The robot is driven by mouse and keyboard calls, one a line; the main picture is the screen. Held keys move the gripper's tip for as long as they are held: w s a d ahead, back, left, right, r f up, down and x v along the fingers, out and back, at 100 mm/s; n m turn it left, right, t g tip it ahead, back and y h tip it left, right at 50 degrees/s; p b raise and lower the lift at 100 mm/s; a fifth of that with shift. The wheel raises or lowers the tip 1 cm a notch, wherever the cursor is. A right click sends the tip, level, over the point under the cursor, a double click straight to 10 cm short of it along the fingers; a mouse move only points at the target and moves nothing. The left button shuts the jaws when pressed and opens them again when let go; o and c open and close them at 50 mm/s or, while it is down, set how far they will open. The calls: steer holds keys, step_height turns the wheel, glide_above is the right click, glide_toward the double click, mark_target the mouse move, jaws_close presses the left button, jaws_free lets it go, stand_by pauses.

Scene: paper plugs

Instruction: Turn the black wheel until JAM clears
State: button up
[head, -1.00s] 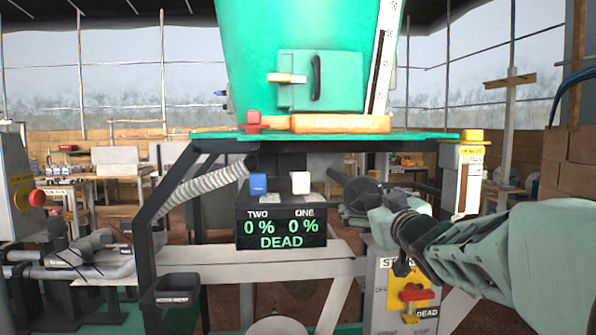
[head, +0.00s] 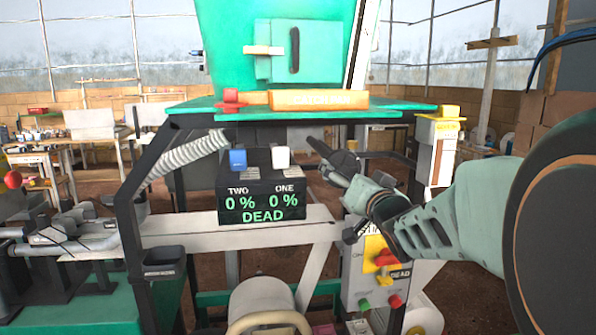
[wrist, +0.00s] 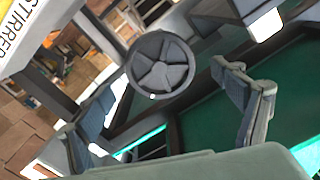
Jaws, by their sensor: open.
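The black wheel (wrist: 161,65) is a round, spoked disc in the wrist view, ahead of my gripper (wrist: 165,88). Its fingers are spread to either side of the view, with the wheel appearing between and beyond them; I see no clear contact. In the head view my gripper (head: 345,180) reaches in from the right and partly covers the dark wheel (head: 346,162). The black display (head: 262,204) reads TWO 0 %, ONE 0 % and DEAD; no JAM text shows on it.
A blue block (head: 238,159) and a white block (head: 281,157) top the display. A control box (head: 376,270) with a red switch, labelled DEAD, stands below my arm. The green hopper (head: 222,60) and machine frame rise above. A grey hose (head: 185,163) is at left.

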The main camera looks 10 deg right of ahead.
mark_target(343, 170)
steer(key=shift+w, duration=1.95)
steer(key=c, duration=1.2)
steer(key=shift+o, duration=0.2)
steer(key=shift+a+b, duration=0.1)
steer(key=shift+b, duration=0.3)
steer(key=shift+f+n+b, duration=0.15)
steer(key=shift+n+b, duration=0.4)
steer(key=shift+n, duration=0.25)
steer(key=n+b, duration=0.4)
steer(key=shift+n, duration=0.4)
steer(key=shift+r, duration=0.2)
steer(key=o, duration=1.2)
steer(key=shift+c, duration=0.2)
